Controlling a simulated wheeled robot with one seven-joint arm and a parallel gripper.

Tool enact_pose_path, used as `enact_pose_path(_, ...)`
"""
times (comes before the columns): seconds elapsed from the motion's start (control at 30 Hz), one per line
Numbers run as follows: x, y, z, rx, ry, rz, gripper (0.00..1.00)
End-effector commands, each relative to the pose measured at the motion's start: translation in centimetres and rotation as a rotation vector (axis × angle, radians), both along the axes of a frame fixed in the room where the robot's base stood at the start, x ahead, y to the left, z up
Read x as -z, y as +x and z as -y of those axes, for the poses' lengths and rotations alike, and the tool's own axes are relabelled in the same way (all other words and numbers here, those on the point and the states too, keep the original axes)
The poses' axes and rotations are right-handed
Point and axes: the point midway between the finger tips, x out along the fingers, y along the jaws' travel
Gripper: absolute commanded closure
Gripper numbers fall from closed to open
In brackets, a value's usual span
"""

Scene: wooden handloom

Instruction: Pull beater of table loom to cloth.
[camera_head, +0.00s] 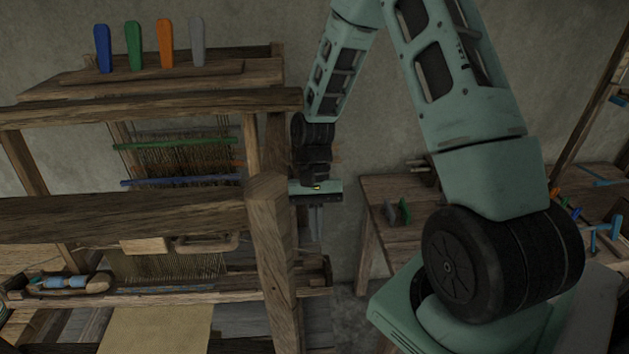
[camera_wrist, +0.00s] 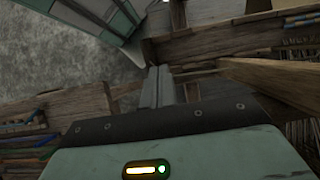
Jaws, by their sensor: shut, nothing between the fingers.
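The wooden table loom (camera_head: 271,240) fills the left of the head view. Its beater appears to be the low part with the reed (camera_head: 165,266), a wooden grip (camera_head: 205,243) and a long ledge (camera_head: 160,298). Woven cloth (camera_head: 155,332) lies in front of the ledge. A thick front beam hides part of the beater. My gripper (camera_head: 316,220) points down just right of the loom's front post, apart from the grip. Its fingers are together and empty; they also show in the wrist view (camera_wrist: 156,85), near wooden loom beams.
A shuttle with blue thread (camera_head: 65,283) lies at the ledge's left end. Blue, green, orange and grey levers (camera_head: 150,45) stand on top of the loom. A wooden table (camera_head: 378,205) with tools stands at right. A floor gap separates it from the loom.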

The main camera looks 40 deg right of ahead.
Motion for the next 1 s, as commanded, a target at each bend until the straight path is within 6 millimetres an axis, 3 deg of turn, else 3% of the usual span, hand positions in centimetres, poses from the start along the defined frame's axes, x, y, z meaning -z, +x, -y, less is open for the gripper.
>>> enact_pose_path(0.3, -5.7, 3.7, 2.8, 0.009, -0.011, 0.026, 1.0)
enact_pose_path(0.5, -8.1, 4.9, 3.9, 0.011, -0.013, 0.03, 1.0)
enact_pose_path(1.0, -9.1, 5.3, 4.2, 0.011, -0.014, 0.031, 1.0)
